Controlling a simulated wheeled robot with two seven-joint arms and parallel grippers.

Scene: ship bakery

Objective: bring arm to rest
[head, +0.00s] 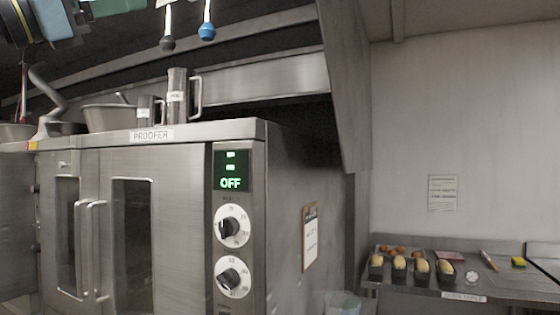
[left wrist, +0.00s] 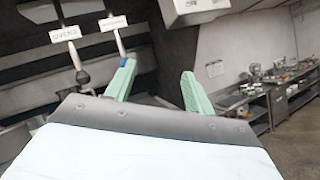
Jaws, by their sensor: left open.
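My left gripper (left wrist: 158,70) shows in the left wrist view with its two green fingers spread apart and nothing between them. In the head view, part of my left arm shows at the top left edge. In the left wrist view, the grey knob (left wrist: 83,75) is left of the fingers. The blue knob (left wrist: 123,62) is close by the left fingertip; I cannot tell if they touch. My right gripper is not in view.
A steel proofer (head: 190,185) with an OFF display stands below, with metal jugs (head: 178,98) and a bowl (head: 108,116) on top. A steel hood (head: 345,80) slopes down at its right. A counter (head: 430,292) with loaf tins (head: 399,266) is at the far right.

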